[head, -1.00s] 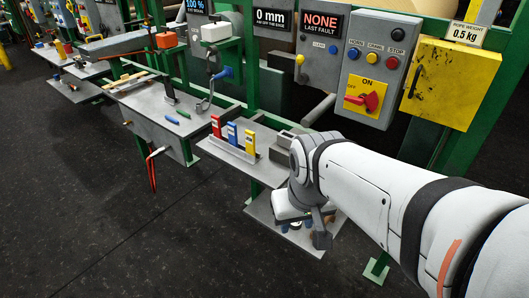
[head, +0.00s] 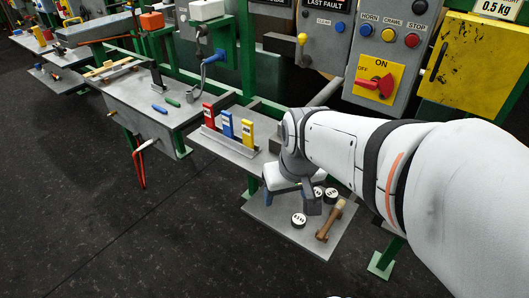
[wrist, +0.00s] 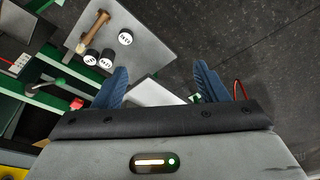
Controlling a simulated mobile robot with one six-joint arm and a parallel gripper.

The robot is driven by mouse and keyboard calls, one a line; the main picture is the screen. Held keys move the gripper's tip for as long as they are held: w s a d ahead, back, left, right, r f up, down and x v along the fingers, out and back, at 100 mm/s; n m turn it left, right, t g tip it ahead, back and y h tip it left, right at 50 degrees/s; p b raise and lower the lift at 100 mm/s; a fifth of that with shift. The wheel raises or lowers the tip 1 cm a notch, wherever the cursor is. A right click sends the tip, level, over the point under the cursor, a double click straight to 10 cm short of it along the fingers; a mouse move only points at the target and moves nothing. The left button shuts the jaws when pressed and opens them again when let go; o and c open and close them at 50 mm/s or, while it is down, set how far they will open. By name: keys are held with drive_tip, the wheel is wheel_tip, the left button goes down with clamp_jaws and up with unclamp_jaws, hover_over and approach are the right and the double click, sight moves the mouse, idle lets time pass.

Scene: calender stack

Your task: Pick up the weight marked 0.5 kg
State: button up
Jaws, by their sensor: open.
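Three short dark cylindrical weights with white tops stand on a low grey shelf (head: 270,232). One weight (head: 299,219) is nearer the front. Two others (head: 331,194) sit close together behind it, partly hidden by my arm. The wrist view also shows the single weight (wrist: 125,37) and the close pair, one weight (wrist: 106,58) beside another (wrist: 90,58). The markings on their tops are too small to read. My gripper (wrist: 163,84) is open, with its two blue fingers apart and no weight between them. It is above the shelf area, to one side of the weights.
A wooden-handled mallet-like tool (head: 330,220) lies on the same shelf near the weights. Red, blue and yellow blocks (head: 228,124) stand on the upper shelf. A yellow box (head: 460,62) and a 0.5 kg sign (head: 499,8) are at the upper right. Dark floor is open at left.

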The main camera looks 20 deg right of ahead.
drive_tip(key=shift+o, duration=0.7)
drive_tip(key=w+d+f+b, duration=0.3)
drive_tip(key=w+f+b, duration=0.1)
drive_tip(key=f+b, duration=0.3)
drive_tip(key=w+d+f+t+b, duration=0.1)
drive_tip(key=w+d+f+b, duration=0.2)
drive_tip(key=f+b, duration=0.4)
wheel_tip(320, 180, down, 6)
drive_tip(key=shift+w+r+m, duration=0.25)
drive_tip(key=shift+w+m, duration=0.15)
drive_tip(key=shift+w, duration=0.15)
drive_tip(key=b, duration=0.9)
approach(299, 219)
drive_tip(key=shift+s+a+f+m+t+h, duration=0.15)
drive_tip(key=shift+s+a+f, duration=0.1)
drive_tip(key=shift+f, duration=0.25)
drive_tip(key=shift+s+a+f+m+t+h, duration=0.15)
drive_tip(key=shift+a+f, duration=0.1)
drive_tip(key=shift+f, duration=0.3)
drive_tip(key=shift+b+x, duration=0.3)
drive_tip(key=shift+x, duration=0.95)
drive_tip(key=b+x, duration=0.1)
drive_tip(key=x, duration=0.2)
drive_tip(key=b+x, duration=0.1)
drive_tip(key=x, duration=0.1)
drive_tip(key=shift+w+d+r+b, duration=0.15)
drive_tip(key=shift+w+d+b, duration=0.15)
drive_tip(key=shift+w+b, duration=0.1)
drive_tip(key=shift+r, duration=0.1)
drive_tip(key=c, duration=1.4)
